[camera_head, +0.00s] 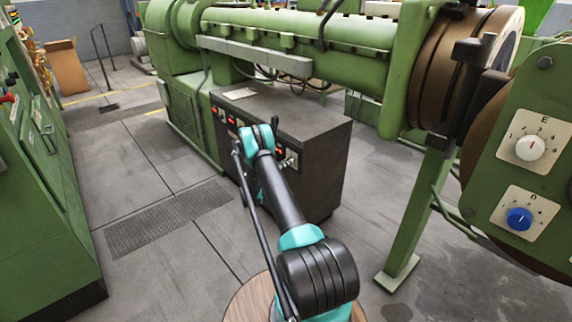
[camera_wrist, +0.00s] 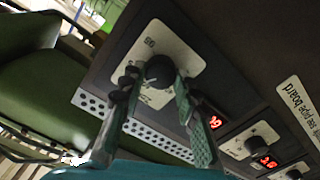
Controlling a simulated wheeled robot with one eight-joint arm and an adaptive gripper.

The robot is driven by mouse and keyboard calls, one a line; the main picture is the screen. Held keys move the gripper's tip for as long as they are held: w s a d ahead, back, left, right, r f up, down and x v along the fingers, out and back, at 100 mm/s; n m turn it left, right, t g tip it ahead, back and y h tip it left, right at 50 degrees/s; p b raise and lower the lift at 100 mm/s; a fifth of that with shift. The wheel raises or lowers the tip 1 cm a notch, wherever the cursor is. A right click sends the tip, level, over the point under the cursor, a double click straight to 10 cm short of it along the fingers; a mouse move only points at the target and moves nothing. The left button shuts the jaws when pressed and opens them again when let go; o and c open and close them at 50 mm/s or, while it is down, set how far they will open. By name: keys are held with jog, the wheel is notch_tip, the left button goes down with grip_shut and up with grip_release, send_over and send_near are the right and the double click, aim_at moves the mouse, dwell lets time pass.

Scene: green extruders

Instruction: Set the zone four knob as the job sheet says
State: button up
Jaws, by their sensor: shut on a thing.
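A dark control cabinet (camera_head: 322,160) with red lit displays and small knobs stands in the middle of the head view. My gripper (camera_wrist: 156,80) is at its front panel, with the fingers on either side of a black round knob (camera_wrist: 160,67) on a pale dial plate (camera_wrist: 178,48). It is shut on this knob. The arm hides the knob in the head view. The plate's marking is tilted and too small to read surely, so I cannot tell which zone it is. I cannot make out a readable job sheet.
Red displays (camera_wrist: 267,161) and more knobs line the same panel in the wrist view. A pale label (camera_wrist: 300,108) lies beyond them. A green extruder (camera_head: 300,32) runs behind the cabinet. Dials with a white knob (camera_head: 530,147) and a blue knob (camera_head: 519,219) are at right.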

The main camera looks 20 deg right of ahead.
jog(key=m, duration=0.5)
jog(key=shift+s, duration=0.1)
dwell(0.5)
jog(key=o, duration=1.2)
jog(key=shift+c, duration=0.2)
jog(key=v, duration=1.2)
